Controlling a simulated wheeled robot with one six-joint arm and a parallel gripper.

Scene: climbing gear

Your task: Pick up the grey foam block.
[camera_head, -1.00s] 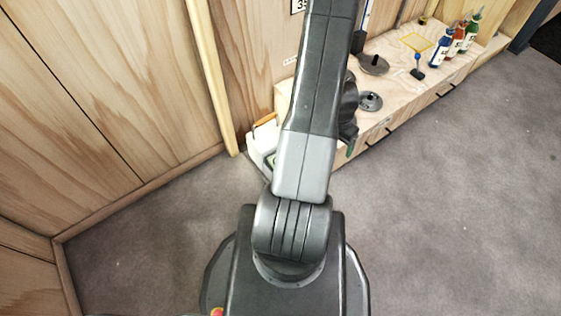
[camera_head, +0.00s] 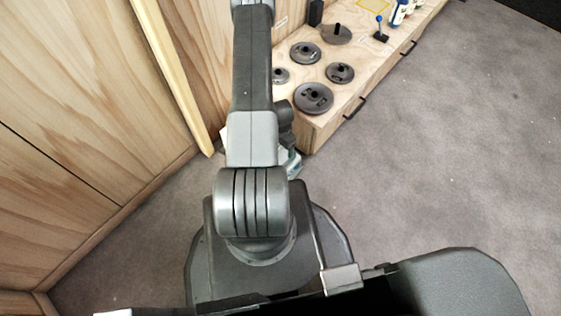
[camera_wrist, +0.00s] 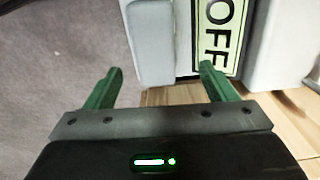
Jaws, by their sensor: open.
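In the wrist view, a pale grey block with rounded edges (camera_wrist: 151,45) lies just beyond and between my fingertips. It looks like the grey foam block, but I cannot tell its material. My gripper (camera_wrist: 160,70) is open, with its two green fingers apart and nothing held between them. The right fingertip overlaps the view of a pale panel labelled "OFF" (camera_wrist: 217,40). I cannot tell whether either finger touches anything. In the head view my own arm hides most of this area, and I cannot make out the block there.
A wooden bench (camera_head: 357,82) carries dark round discs (camera_head: 313,98), a blue-knobbed stand (camera_head: 380,28) and bottles (camera_head: 400,12). A wooden wall (camera_head: 80,80) stands at left. Grey carpet (camera_head: 440,150) is clear at right. In the wrist view, a white body (camera_wrist: 275,45) is at right.

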